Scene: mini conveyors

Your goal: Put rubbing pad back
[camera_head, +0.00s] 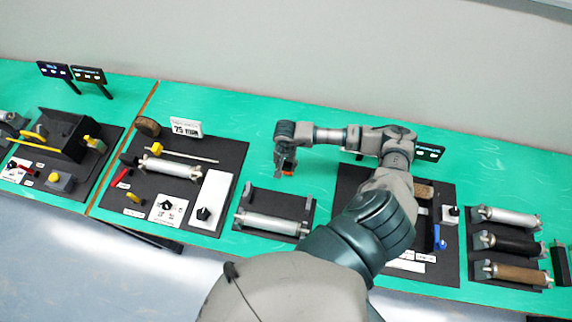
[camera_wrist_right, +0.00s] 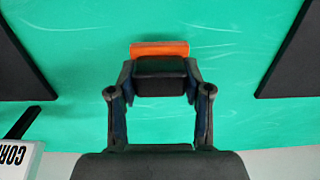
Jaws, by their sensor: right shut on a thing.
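My right gripper (camera_wrist_right: 160,82) is shut on a small block with an orange edge, which I take to be the rubbing pad (camera_wrist_right: 160,49). The orange strip shows just beyond the fingertips in the right wrist view. My left gripper is in neither view.
A middle black board (camera_head: 240,223) carries a metal roller (camera_head: 270,223). A left board (camera_head: 228,158) holds a roller, a white box and small parts. My right arm partly covers a right board (camera_head: 350,185) with a brown block (camera_head: 424,190). Rollers lie far right (camera_head: 512,217).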

